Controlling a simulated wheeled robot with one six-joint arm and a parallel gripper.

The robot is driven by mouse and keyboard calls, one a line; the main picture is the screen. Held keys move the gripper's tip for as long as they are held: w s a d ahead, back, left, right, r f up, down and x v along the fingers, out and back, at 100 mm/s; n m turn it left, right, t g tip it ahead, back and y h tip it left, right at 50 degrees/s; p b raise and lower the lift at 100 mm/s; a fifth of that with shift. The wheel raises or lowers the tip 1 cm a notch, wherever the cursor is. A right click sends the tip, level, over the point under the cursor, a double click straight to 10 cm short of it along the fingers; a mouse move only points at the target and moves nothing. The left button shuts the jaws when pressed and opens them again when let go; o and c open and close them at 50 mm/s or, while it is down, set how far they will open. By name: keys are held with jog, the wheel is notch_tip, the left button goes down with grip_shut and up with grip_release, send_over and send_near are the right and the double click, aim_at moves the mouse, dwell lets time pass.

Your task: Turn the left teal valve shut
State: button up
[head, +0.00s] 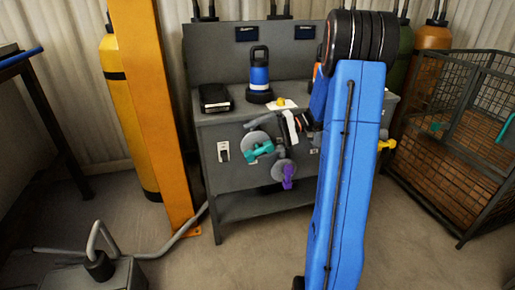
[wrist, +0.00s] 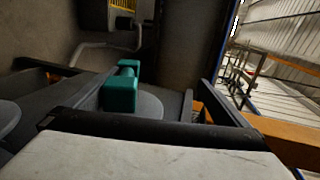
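The left teal valve (head: 262,150) sits on a round grey plate (head: 253,138) on the front of the grey bench. In the wrist view its blocky teal handle (wrist: 119,92) shows between my two dark fingers, with a gap on either side. My gripper (head: 270,131) is at the bench front, just above and right of the valve. It also shows in the wrist view (wrist: 128,85), where its fingers are spread wide and hold nothing. The white gripper body hides the lower part of that view. I cannot tell whether a finger touches the handle.
A purple valve (head: 288,177) sits close below right, and a yellow handle (head: 386,144) farther right. A blue-and-black lamp-like object (head: 259,77) and a black box (head: 215,97) stand on the bench (head: 225,120). An orange post (head: 155,110) stands left, a wire cage (head: 470,100) right.

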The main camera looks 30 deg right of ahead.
aim_at(265, 145)
jog(key=r, duration=0.4)
jog(key=shift+w+a+r, duration=0.15)
jog(key=shift+w, duration=0.2)
jog(key=f, duration=0.3)
jog(key=shift+s, duration=0.35)
jog(key=shift+r+v, duration=0.25)
jog(key=shift+v, duration=1.35)
jog(key=shift+s+r, duration=0.15)
jog(key=shift+s, duration=0.05)
jog(key=shift+c, duration=1.4)
jog(key=shift+d, duration=0.25)
jog(key=c, duration=0.5)
jog(key=shift+s+d+r, duration=0.2)
jog(key=shift+d+r, duration=0.05)
jog(key=shift+d, duration=0.35)
jog(key=c, duration=0.4)
jog(key=shift+a+r+v, duration=0.1)
jog(key=shift+r+v, duration=0.15)
jog(key=shift+v, duration=2.15)
jog(key=shift+a+r+v, duration=0.1)
jog(key=shift+r+v, duration=0.2)
jog(key=shift+v, duration=2.15)
jog(key=shift+r+v, duration=0.25)
jog(key=shift+v, duration=2.15)
